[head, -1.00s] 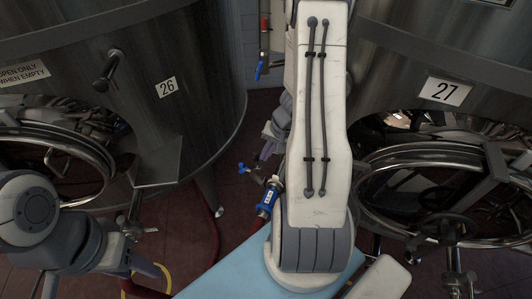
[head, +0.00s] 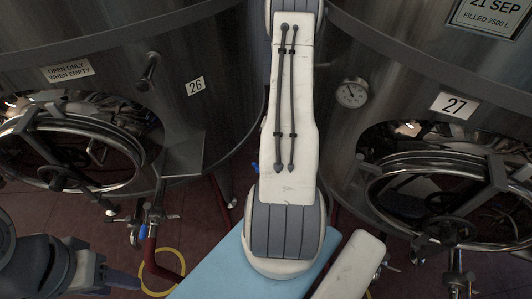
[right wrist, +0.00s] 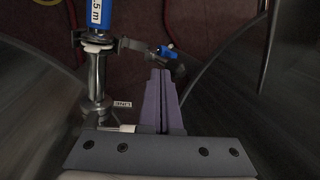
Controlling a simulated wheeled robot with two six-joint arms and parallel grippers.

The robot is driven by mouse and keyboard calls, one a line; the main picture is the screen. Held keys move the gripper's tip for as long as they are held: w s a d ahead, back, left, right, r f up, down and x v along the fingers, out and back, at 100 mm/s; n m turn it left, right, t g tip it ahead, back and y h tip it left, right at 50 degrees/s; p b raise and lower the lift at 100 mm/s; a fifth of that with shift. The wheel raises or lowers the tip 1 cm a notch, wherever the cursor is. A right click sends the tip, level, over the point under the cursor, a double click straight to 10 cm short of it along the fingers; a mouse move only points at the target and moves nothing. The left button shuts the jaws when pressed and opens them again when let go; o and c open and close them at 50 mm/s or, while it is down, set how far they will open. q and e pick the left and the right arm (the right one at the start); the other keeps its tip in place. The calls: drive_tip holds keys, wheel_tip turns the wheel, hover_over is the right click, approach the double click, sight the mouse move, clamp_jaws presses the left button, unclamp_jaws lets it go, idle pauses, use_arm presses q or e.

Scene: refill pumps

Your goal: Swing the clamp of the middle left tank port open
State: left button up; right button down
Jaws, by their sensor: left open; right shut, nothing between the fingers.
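In the right wrist view a metal clamp (right wrist: 93,37) sits around the joint between a metal pipe (right wrist: 97,75) and a blue hose end (right wrist: 97,14) marked "5 m". A bracket-like arm reaches right from the joint, near a blue valve handle (right wrist: 167,52). I cannot tell whether the clamp is latched. My right gripper (right wrist: 161,75) is shut and empty, its fingertips right of the clamp and apart from it, close to the blue handle. In the head view my right arm hides this joint. My left gripper (head: 125,281) is open at the lower left, away from the joint.
Tank 26 (head: 215,110) stands left and tank 27 (head: 400,95) right, each with a round hatch. A light blue surface (head: 215,272) lies below my right arm.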

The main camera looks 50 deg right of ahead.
use_arm(q)
drive_tip(key=shift+a, duration=0.15)
use_arm(e)
drive_tip(key=shift+w+a, duration=0.1)
use_arm(q)
drive_tip(key=shift+s+d+f, duration=0.25)
drive_tip(key=shift+s+d, duration=0.1)
drive_tip(key=shift+s, duration=0.1)
use_arm(e)
drive_tip(key=v, duration=1.2)
drive_tip(key=shift+w+d, duration=0.25)
drive_tip(key=shift+r, duration=0.15)
